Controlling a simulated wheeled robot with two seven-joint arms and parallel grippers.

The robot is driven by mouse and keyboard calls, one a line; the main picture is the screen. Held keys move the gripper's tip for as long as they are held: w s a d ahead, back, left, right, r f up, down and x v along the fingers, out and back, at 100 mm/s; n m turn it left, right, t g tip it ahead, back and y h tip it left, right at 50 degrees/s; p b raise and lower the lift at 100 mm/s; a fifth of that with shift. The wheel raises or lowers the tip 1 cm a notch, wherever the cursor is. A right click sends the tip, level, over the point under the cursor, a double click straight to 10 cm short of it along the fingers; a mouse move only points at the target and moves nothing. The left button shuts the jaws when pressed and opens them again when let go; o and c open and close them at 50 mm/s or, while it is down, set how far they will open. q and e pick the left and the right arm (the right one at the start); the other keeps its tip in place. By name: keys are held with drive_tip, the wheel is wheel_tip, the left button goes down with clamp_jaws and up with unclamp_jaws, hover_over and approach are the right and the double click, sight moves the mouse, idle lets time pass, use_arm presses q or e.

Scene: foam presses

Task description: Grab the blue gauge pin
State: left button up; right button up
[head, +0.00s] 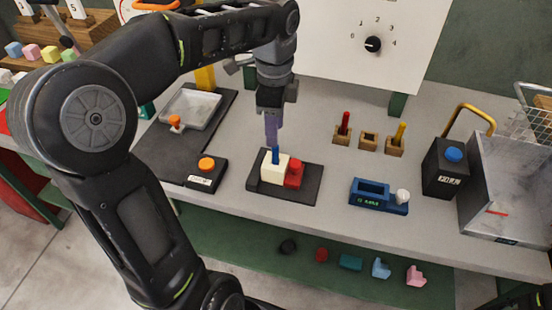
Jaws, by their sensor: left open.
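The blue gauge pin (276,156) stands upright in a cream block (273,169). The cream block and a red block (294,173) sit side by side on a dark plate (310,187) on the grey bench. My left gripper (272,141) points down, with its purple-grey fingers right above or beside the top of the pin. It is open. I cannot tell whether the fingers touch the pin. My right gripper is not in view.
Small wooden holders with a red pin (345,120) and a yellow pin (400,132) stand behind right. A blue device (378,197) and a black box with a blue button (453,155) are to the right. An orange-button box (206,172) is left.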

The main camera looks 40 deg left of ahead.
sight(275, 150)
use_arm(q)
drive_tip(key=shift+f, duration=1.25)
drive_tip(key=shift+f, duration=0.1)
wheel_tip(275, 150, down, 5)
drive_tip(key=shift+w+f+p, duration=0.1)
drive_tip(key=shift+p, duration=0.35)
drive_tip(key=shift+c, duration=0.4)
clamp_jaws()
